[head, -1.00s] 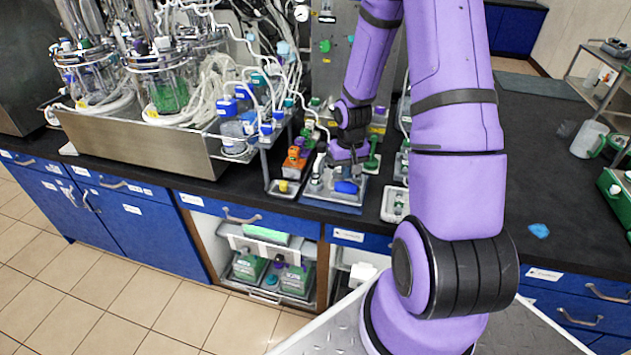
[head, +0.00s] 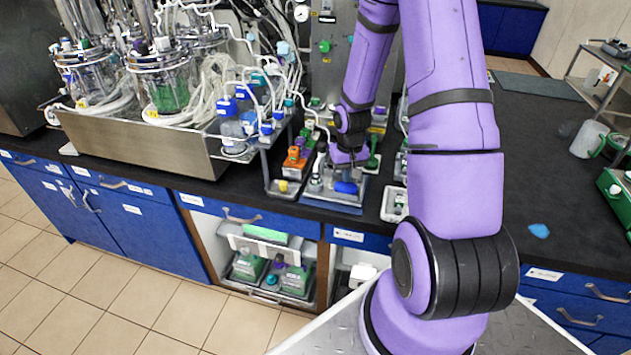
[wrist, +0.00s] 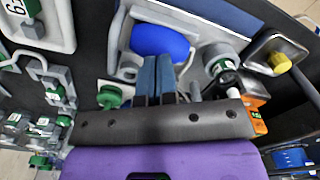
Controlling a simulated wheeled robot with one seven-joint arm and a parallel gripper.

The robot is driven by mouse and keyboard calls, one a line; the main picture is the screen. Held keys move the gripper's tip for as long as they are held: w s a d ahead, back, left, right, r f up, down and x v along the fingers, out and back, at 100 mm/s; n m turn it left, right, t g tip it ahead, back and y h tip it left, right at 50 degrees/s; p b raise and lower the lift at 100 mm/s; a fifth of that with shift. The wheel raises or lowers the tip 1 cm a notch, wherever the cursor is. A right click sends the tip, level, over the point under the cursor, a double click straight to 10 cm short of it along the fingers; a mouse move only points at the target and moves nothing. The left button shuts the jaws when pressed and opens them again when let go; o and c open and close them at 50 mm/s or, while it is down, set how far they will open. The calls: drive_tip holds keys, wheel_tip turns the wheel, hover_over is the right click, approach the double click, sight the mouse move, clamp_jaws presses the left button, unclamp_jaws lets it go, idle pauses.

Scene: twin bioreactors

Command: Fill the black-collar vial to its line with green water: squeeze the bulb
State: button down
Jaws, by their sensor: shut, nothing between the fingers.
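The blue bulb (wrist: 160,38) lies in a pale cradle on a grey tray; it also shows in the head view (head: 346,188). My gripper (wrist: 156,62) has its two blue fingers together, with nothing between them, right beside the bulb. I cannot tell whether the fingertips touch it. In the head view my gripper (head: 347,170) is just above and behind the bulb. A small vial with a dark collar (wrist: 226,76) stands in a holder to the right of the fingers in the wrist view. Its fill level and line cannot be made out.
A tray with orange and green blocks (head: 292,168) is left of the bulb's tray, and a yellow knob (wrist: 279,62) stands nearby. A green stand (head: 373,160) is close to my gripper's right. Tubed bottles (head: 236,130) crowd the left. The bench at right is mostly clear.

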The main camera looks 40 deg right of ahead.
drive_tip(key=shift+f, duration=1.25)
idle(1.4)
drive_tip(key=shift+r, duration=1.85)
drive_tip(key=shift+r, duration=0.1)
drive_tip(key=shift+r, duration=2.4)
